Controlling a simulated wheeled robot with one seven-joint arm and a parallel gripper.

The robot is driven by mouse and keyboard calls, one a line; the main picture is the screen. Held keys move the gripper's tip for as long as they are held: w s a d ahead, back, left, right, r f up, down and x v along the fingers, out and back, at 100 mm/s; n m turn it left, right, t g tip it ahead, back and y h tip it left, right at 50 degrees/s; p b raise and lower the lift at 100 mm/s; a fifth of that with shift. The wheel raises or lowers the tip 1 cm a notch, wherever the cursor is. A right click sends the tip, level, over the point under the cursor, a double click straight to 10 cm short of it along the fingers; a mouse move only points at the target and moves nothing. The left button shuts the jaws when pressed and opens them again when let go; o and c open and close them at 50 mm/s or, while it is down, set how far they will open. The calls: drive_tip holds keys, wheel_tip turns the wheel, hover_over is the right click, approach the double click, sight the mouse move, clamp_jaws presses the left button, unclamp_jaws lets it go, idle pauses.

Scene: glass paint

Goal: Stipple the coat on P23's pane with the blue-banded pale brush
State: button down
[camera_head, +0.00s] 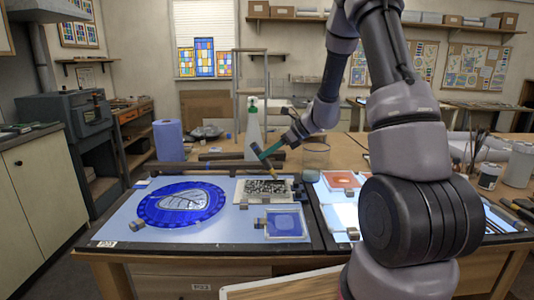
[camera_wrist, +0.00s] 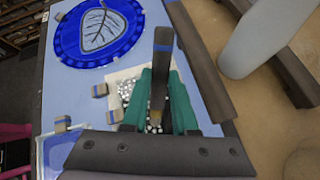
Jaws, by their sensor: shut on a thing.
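Contact with the sheet cannot be told. A small blue square pane (camera_head: 285,223) lies at the light table's front right. A round blue pane with a pale leaf (camera_head: 180,203) lies on the left.
Small blocks (camera_head: 138,225) sit beside the panes. Dark bars (camera_head: 190,165) lie along the table's back. A spray bottle (camera_head: 252,128), blue paper roll (camera_head: 169,141) and glass jar (camera_head: 316,155) stand behind. An orange pane (camera_head: 342,179) lies right, near my arm.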

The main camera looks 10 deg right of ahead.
drive_tip(key=shift+f, duration=0.6)
drive_tip(key=shift+f, duration=0.35)
idle(0.7)
drive_tip(key=shift+r, duration=1.15)
drive_tip(key=shift+r, duration=2)
